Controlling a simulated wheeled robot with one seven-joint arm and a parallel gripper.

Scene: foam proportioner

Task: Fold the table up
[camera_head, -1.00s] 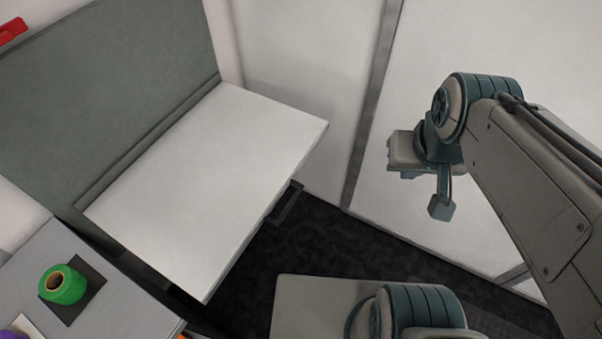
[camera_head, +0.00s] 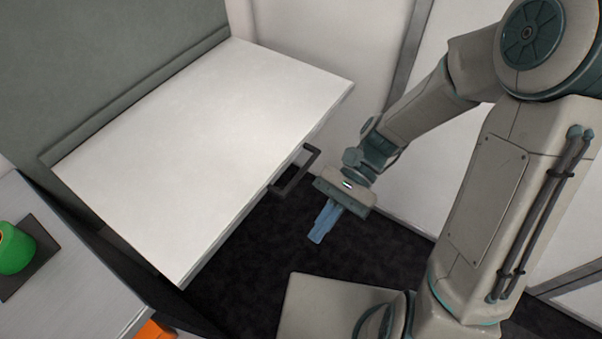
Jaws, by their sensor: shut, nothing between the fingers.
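The white fold-down table (camera_head: 200,140) lies flat, its back edge along the grey-green wall panel (camera_head: 95,60). A dark handle (camera_head: 294,170) juts from the table's front edge, on the right. My gripper (camera_head: 320,236) is shut and empty. In the picture it is just right of and below the handle, with its bluish fingers pointing down and left over the dark floor. It appears apart from the handle and the table.
A grey counter (camera_head: 75,275) at the lower left bears a green roll (camera_head: 14,248) on a dark pad. An orange thing (camera_head: 155,329) shows at the bottom edge. White wall panels (camera_head: 330,40) stand behind the table. Dark floor (camera_head: 235,265) is open in front of it.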

